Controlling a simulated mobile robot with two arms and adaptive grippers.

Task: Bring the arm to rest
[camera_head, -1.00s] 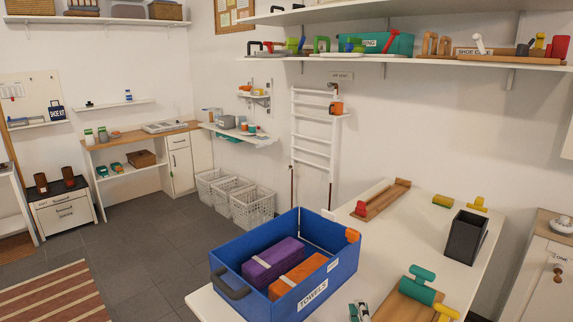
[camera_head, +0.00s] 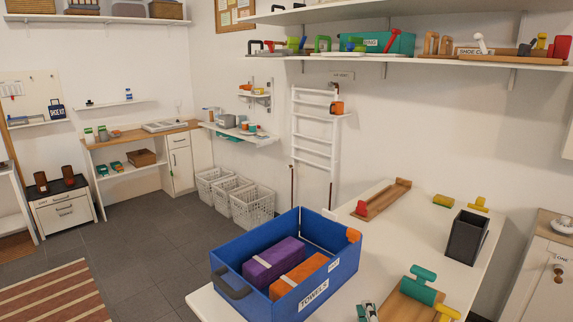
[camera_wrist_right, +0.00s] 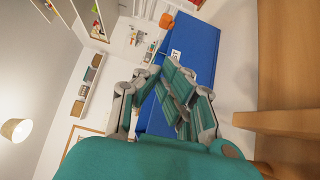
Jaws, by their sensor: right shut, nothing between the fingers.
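The tips of my right gripper (camera_head: 368,313) show at the bottom edge of the head view. They are just right of the blue bin's near corner and left of a wooden board (camera_head: 403,306). In the right wrist view the teal-padded fingers of this gripper (camera_wrist_right: 160,76) are shut, with nothing held. The blue bin (camera_head: 232,262), labelled TOWELS, stands on the white table and holds a purple bundle (camera_head: 268,262) and an orange bundle (camera_head: 300,276). The bin's blue wall (camera_wrist_right: 203,45) shows beyond the fingers in the wrist view. My left gripper is not in view.
On the white table (camera_head: 395,240) are a wooden tray (camera_head: 383,202), a dark open box (camera_head: 467,237), yellow pieces (camera_head: 443,201) and a teal piece (camera_head: 422,287) over the wooden board. The table's middle is bare. Shelves (camera_head: 430,60) hang on the wall above.

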